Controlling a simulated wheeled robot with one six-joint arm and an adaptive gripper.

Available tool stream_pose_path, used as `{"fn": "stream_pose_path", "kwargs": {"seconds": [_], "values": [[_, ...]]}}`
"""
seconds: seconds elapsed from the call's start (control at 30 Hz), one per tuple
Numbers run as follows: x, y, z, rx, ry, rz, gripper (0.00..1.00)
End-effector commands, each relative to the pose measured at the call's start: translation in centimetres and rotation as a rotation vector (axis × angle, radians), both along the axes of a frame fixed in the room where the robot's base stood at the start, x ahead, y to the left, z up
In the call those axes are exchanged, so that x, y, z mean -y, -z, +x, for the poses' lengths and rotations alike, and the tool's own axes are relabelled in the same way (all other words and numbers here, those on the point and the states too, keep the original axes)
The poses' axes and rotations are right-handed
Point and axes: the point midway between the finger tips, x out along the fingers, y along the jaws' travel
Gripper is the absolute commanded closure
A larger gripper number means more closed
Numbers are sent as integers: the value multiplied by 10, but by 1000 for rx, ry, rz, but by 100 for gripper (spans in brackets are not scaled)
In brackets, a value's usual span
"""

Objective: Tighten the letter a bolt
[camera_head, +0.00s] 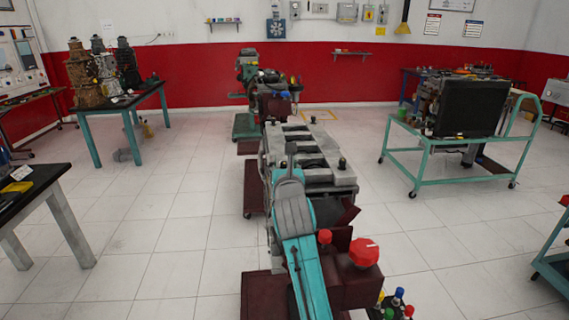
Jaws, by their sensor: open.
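No bolt marked with a letter a can be made out in the head view; any lettering is too small to read at this distance. In the middle stands a grey engine block (308,158) with dark openings along its top. In front of it is a turquoise and grey unit (298,232) with an upright dark lever, on a dark red stand (262,296). A large red knob (364,252) and a smaller red knob (324,237) sit at its right side. My gripper is not in the picture.
A turquoise wheeled frame (427,167) carries a dark radiator (472,108) at right. A table (140,97) with mechanical units stands at back left, and a dark table (42,178) at left.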

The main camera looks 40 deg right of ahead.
Motion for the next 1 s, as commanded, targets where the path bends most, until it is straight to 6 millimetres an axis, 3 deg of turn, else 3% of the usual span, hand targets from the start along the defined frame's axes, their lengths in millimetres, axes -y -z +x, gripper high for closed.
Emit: {"fn": "stream_pose_path", "kwargs": {"seconds": [0.2,0.37,0.4,0.77,1.0], "values": [[0,0,0,0,0,0,58],[0,0,0,0,0,0,98],[0,0,0,0,0,0,100],[-1,0,1,-1,24,1,100],[-2,0,1,-1,132,-1,100]]}}
